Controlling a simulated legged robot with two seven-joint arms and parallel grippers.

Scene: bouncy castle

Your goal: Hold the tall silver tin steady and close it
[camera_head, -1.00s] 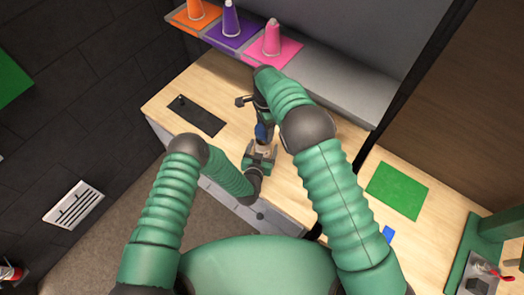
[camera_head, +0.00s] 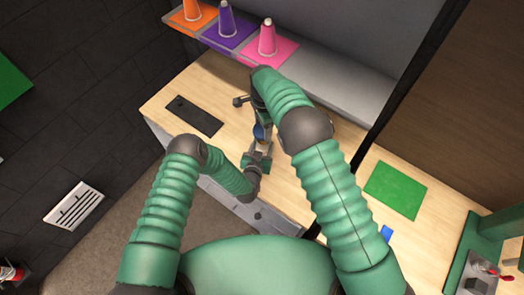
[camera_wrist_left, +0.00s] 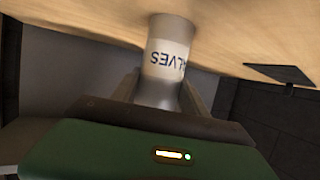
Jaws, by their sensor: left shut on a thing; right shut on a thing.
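The tall silver tin (camera_wrist_left: 170,60) has a pale label with dark blue letters, upside down in the left wrist view. My left gripper (camera_wrist_left: 160,92) is shut around it; its dark fingers lie along both sides. In the head view my left gripper (camera_head: 258,157) is at the front of the wooden table, with a small part of the tin (camera_head: 262,145) showing. My right gripper (camera_head: 259,120) is just beyond and above it, shut on a blue piece (camera_head: 259,132), apparently the lid. Whether this piece touches the tin's rim cannot be told.
A dark flat plate (camera_head: 194,115) lies on the wooden table (camera_head: 165,95) to the left. A green mat (camera_head: 395,187) lies at right. The table left of my grippers is mostly clear.

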